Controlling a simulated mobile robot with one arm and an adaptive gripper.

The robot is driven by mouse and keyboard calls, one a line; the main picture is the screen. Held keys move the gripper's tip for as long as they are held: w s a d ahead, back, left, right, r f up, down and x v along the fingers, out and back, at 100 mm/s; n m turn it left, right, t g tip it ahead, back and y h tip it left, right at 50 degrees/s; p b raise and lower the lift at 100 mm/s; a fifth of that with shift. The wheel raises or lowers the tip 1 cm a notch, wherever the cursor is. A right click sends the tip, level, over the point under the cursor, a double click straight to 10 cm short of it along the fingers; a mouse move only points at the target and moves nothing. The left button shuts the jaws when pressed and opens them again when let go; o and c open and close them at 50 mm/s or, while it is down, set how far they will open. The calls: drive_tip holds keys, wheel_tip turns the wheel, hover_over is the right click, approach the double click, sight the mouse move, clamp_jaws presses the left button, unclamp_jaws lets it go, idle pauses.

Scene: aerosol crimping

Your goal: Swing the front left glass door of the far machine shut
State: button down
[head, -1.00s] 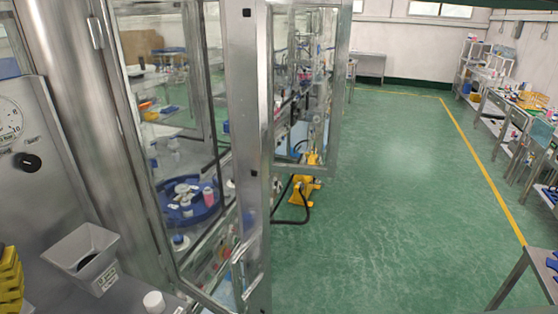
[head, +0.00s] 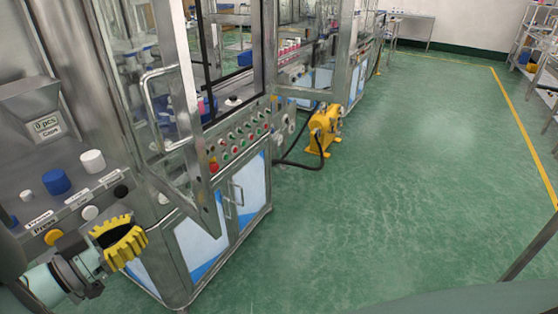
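A glass door (head: 185,95) in a metal frame stands swung out from the front of the closest machine, at the left in the head view. A bar handle (head: 150,100) is on it, and its lower corner hangs in front of the button panel (head: 238,137). A farther machine (head: 346,75) stands behind, with a framed glass panel (head: 366,40) at its right; I cannot tell how far that one is open. My gripper (head: 118,241), with yellow ribbed fingers, is at the lower left, below and apart from the near door. Its opening cannot be made out.
A metal counter beside my gripper bears a blue cap (head: 56,181), a white cap (head: 93,161) and a grey bin (head: 32,108). A yellow device (head: 324,128) with a black hose is on the floor. Green floor (head: 400,180) is open to the right.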

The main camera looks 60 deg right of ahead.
sight(204, 186)
drive_tip(key=d+p, duration=0.1)
drive_tip(key=d, duration=0.3)
drive_tip(key=s+d+p, duration=0.1)
drive_tip(key=d, duration=0.3)
drive_tip(key=d+p, duration=0.2)
drive_tip(key=d, duration=0.3)
drive_tip(key=shift+s+r, duration=0.15)
drive_tip(key=shift+d, duration=0.5)
